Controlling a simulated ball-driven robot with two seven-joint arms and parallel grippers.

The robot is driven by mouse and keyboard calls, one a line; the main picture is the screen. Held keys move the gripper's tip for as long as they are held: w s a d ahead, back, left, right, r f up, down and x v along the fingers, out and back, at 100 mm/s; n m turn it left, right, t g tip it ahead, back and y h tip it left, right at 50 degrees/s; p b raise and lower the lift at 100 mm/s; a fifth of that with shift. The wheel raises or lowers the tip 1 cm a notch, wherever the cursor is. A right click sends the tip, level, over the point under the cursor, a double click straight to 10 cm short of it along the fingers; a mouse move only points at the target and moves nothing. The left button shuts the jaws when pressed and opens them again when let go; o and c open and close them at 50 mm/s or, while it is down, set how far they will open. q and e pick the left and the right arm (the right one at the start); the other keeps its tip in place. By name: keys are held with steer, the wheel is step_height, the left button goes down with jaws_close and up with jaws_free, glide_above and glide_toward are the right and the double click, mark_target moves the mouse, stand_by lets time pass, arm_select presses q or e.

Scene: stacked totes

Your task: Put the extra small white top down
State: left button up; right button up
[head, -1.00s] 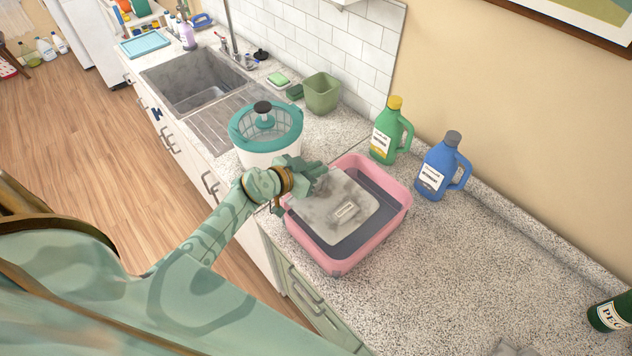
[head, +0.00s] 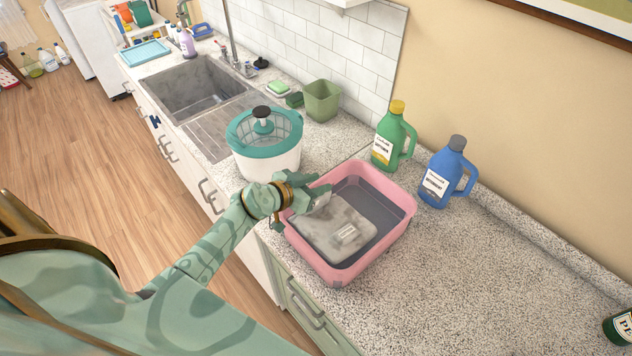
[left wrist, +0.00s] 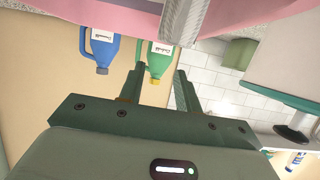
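The folded white top (head: 335,232), greyish with a small label, lies in the left part of the pink tub (head: 392,238). Its label is too small to read. My left gripper (head: 322,192) is over the tub's left rim, at the top's upper edge. In the left wrist view its two fingers (left wrist: 160,72) stand apart with a clear gap, and a grey-white strip of the top (left wrist: 185,22) shows beyond the fingertips. The exact contact between fingers and top is hidden. My right gripper is in neither view.
A white and teal salad spinner (head: 264,145) stands close behind my left gripper. A green bottle (head: 391,140) and a blue bottle (head: 446,175) stand near the wall. The counter (head: 480,275) right of the tub is largely clear.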

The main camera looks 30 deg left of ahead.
arm_select(q)
steer(key=shift+r, duration=0.3)
steer(key=p+v, duration=0.2)
steer(key=v, duration=1)
steer(key=shift+r+p, duration=0.15)
steer(key=shift+p, duration=0.15)
